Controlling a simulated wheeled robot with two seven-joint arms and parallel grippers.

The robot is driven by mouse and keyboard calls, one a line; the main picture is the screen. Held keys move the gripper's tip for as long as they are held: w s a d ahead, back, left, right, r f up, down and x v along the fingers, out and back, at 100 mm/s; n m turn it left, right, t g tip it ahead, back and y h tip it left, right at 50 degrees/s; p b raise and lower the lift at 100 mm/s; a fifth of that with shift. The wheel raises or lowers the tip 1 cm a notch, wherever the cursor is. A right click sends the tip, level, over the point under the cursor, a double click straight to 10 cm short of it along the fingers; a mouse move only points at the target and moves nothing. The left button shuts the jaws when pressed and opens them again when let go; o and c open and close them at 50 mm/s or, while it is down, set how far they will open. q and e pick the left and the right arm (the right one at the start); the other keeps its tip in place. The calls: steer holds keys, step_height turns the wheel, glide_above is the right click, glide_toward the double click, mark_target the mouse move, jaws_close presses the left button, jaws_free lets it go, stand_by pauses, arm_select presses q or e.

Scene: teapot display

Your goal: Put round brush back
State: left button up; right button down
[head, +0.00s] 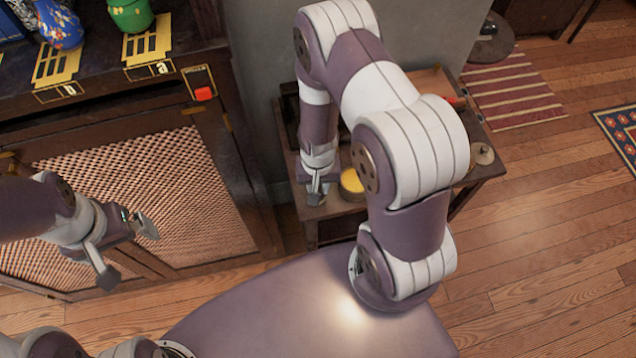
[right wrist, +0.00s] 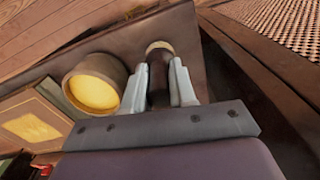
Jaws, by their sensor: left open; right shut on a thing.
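The round brush (right wrist: 159,75) appears to be the dark cylinder with a tan end between the fingers of my right gripper (right wrist: 160,88). The fingers are shut on its sides. In the head view my right gripper (head: 318,190) points down over the left part of the small wooden side table (head: 330,209); I cannot make out the brush there. In the right wrist view the tan end lies near the tabletop, but I cannot tell whether it touches. My left gripper (head: 128,254) is open and empty in front of the cabinet's woven doors.
A round bowl with yellow contents (head: 352,182) stands close beside my right gripper; it also shows in the right wrist view (right wrist: 95,86). The cabinet (head: 110,125) at left holds colourful pots (head: 131,14) on yellow mats.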

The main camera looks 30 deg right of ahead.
steer(key=shift+w+a+f, duration=0.1)
steer(key=shift+f, duration=0.15)
steer(key=c, duration=0.9)
jaws_free()
